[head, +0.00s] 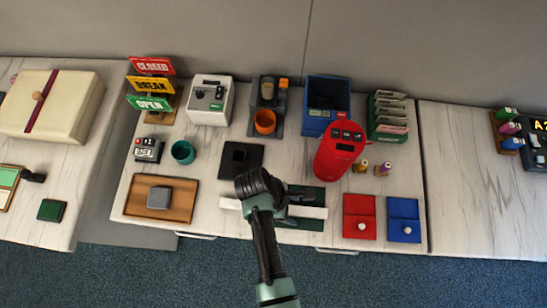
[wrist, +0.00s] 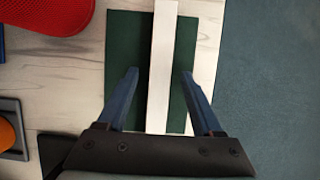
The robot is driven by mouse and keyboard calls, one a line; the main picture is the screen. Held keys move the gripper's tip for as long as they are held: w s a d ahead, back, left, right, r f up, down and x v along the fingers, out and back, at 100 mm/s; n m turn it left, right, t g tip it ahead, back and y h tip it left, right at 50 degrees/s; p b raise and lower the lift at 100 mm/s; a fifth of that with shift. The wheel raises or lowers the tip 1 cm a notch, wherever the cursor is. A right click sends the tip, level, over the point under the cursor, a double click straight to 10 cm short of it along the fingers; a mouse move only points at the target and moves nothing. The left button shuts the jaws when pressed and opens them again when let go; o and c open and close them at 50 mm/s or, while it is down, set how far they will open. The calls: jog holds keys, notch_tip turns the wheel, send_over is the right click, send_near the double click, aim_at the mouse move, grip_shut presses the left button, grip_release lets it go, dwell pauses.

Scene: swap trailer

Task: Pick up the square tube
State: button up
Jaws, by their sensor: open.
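The square tube (wrist: 160,70) is a long white bar lying across a dark green mat (wrist: 124,50). In the head view the tube (head: 310,212) shows on both sides of my arm, and its middle is hidden. The mat (head: 303,223) is partly covered there too. In the wrist view my gripper (wrist: 160,75) is open, with one blue finger on each side of the tube and a gap to each. I cannot tell how high the fingertips are above the mat.
A red box (head: 359,213) and a blue box (head: 403,215) lie to the right. A black square pad (head: 238,160) and a wooden board (head: 130,200) lie to the left. The table's front edge is close.

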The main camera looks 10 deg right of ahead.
jog(key=shift+f, duration=0.25)
dwell(0.3)
grip_shut()
